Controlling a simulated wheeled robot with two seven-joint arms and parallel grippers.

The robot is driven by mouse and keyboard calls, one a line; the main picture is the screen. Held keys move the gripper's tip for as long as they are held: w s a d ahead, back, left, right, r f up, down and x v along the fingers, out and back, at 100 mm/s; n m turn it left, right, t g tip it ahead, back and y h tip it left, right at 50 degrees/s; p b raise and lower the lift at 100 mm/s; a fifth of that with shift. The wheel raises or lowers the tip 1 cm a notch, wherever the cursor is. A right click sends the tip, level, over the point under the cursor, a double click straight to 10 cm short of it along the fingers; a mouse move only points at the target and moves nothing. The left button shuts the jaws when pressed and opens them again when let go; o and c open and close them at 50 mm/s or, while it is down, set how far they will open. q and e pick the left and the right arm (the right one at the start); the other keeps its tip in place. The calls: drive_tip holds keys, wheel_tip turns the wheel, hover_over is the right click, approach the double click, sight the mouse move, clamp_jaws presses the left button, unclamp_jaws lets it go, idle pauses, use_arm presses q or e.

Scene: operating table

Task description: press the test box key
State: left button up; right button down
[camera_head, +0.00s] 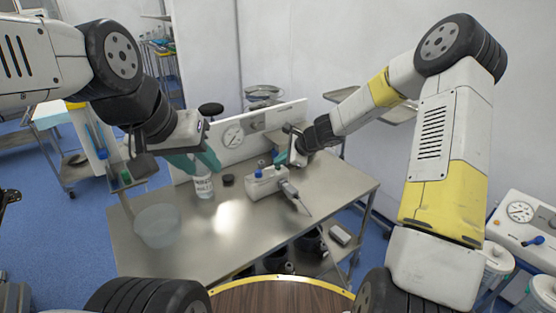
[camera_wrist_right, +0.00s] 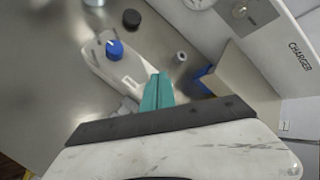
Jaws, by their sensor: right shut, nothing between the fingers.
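The white box (camera_head: 267,183) on the metal table has a blue knob-like part on top (camera_head: 258,173), which I take for the key. In the right wrist view the box (camera_wrist_right: 105,68) and its blue part (camera_wrist_right: 115,49) lie ahead and left of my teal fingertips (camera_wrist_right: 157,88). My right gripper (camera_head: 281,158) is shut and empty, above and behind the box in the head view, apart from the blue part. My left gripper (camera_head: 203,162) has its teal fingers at the top of a clear labelled bottle (camera_head: 203,186); whether they grip it is unclear.
A black cap (camera_head: 228,180) lies between bottle and box. A clear bowl (camera_head: 157,226) stands at the table's left. A grey probe-like tool (camera_head: 294,195) lies right of the box. A white panel with a gauge (camera_head: 233,137) runs along the back. The table's front is clear.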

sight(280, 169)
drive_tip(key=shift+f, duration=0.15)
idle(0.4)
drive_tip(key=shift+r, duration=0.55)
wheel_tip(280, 169, up, 6)
idle(0.7)
